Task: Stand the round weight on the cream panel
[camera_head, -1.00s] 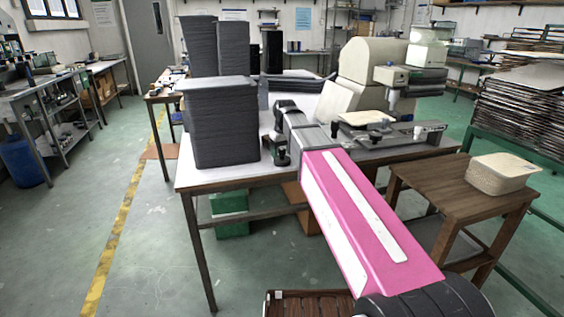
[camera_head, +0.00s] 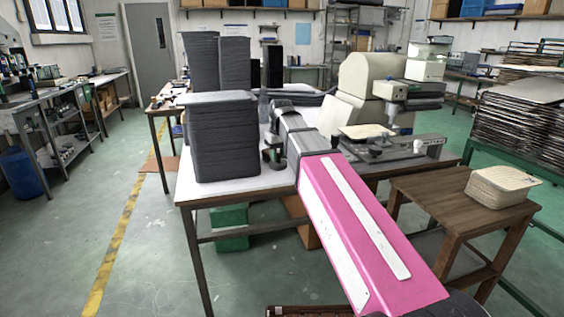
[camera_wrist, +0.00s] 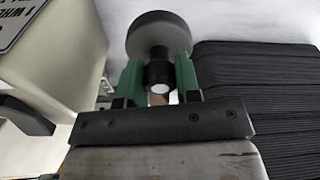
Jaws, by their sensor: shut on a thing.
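In the wrist view, the round weight is a grey disc (camera_wrist: 158,31) with a black knob below it. My gripper (camera_wrist: 158,78) has green fingers on either side of the knob and is shut on it. In the head view my gripper (camera_head: 271,157) is small and dark, just right of the front black stack, above the white table; the weight cannot be told apart there. A cream panel (camera_head: 367,131) lies flat on the machine's bed, to the right of my gripper and apart from it.
A tall black stack (camera_head: 223,140) stands close to the left of my gripper. The cream machine (camera_head: 372,80) stands behind the panel. A wooden side table (camera_head: 440,197) with a basket (camera_head: 497,190) is at the right. Bare white tabletop (camera_head: 235,188) shows in front of the stack.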

